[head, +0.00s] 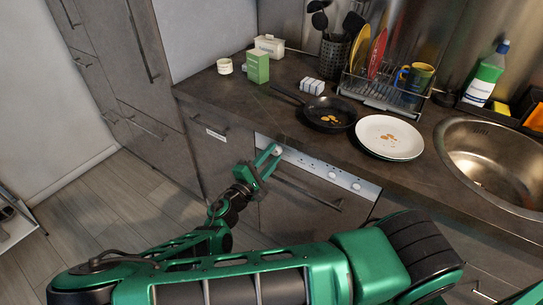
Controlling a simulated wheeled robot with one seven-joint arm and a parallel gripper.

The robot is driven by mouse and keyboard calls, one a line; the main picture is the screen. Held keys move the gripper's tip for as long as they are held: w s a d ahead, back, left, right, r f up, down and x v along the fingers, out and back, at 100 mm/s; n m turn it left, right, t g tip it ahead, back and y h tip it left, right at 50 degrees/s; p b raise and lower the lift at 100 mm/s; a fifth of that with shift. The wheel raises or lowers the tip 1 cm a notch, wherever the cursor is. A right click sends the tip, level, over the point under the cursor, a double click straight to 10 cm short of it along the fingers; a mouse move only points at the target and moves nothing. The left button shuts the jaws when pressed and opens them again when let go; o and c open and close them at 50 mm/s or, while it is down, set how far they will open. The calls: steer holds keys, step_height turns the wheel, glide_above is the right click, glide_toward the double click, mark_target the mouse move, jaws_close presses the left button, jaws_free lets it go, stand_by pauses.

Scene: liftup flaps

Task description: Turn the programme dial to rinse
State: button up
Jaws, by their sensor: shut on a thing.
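The dishwasher's white control panel (308,164) runs under the front edge of the worktop. The programme dial (278,150) is a small round light knob at the panel's left end. My green gripper (271,154) reaches up to it from the lower left and is shut on it. The fingers partly cover the dial, and its markings and pointer are too small to read. Two more small round controls (331,175) (356,186) sit further right on the panel. The dishwasher door (300,212) below is closed, with a long bar handle (308,190).
On the worktop above stand a frying pan (328,113), a white plate (388,136) with scraps, a green box (257,67) and a dish rack (375,92). A sink (495,160) is at the right. The floor (120,205) left of the cabinets is clear.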

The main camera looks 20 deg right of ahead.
steer(key=shift+w+a+m, duration=0.1)
steer(key=shift+a+m, duration=0.05)
steer(key=shift+m, duration=0.45)
steer(key=o, duration=1)
steer(key=shift+o, duration=0.2)
steer(key=v, duration=1)
steer(key=shift+s+a+f, duration=0.15)
steer(key=shift+s+a, duration=0.15)
steer(key=shift+d, duration=0.1)
